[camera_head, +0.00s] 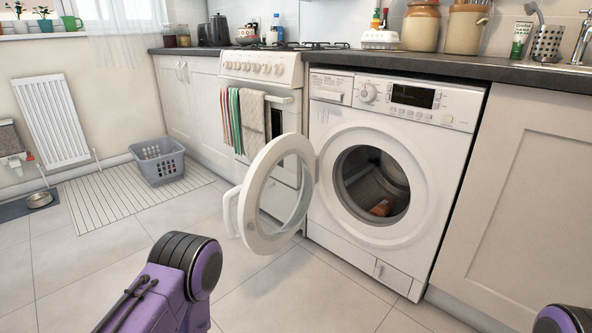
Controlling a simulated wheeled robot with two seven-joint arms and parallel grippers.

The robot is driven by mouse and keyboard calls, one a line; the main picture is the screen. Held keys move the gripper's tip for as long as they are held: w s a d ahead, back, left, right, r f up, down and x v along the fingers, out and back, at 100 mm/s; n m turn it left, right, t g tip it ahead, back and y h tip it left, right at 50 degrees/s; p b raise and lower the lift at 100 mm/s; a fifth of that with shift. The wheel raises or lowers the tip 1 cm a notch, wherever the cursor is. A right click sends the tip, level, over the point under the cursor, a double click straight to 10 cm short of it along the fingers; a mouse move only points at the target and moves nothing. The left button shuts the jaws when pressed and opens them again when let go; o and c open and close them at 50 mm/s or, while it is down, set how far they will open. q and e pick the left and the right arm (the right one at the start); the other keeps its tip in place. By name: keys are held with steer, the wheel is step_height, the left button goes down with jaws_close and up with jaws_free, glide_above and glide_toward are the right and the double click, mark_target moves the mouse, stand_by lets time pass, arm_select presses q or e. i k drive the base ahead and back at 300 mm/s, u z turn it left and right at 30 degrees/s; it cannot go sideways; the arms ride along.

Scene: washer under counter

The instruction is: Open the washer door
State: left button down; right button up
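The white washer (437,166) stands under the counter at the right of the middle. Its round door (254,192) is open, swung out to the left on its hinge, with the handle (230,212) on its free edge. The drum (372,184) is visible and an orange-brown item (382,207) lies inside it. A purple and black link of my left arm shows at the lower left, apart from the door. A small part of my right arm shows at the bottom right corner. Neither gripper is in view.
An oven (262,68) with hanging towels (240,120) stands left of the washer, partly behind the open door. A grey basket (158,160) sits on a striped mat (95,200). A white cabinet (530,200) adjoins the washer on the right. The tiled floor in front is clear.

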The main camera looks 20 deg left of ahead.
mark_target(250, 192)
steer(key=z, duration=1.4)
steer(key=i, duration=0.95)
steer(key=u, duration=1.8)
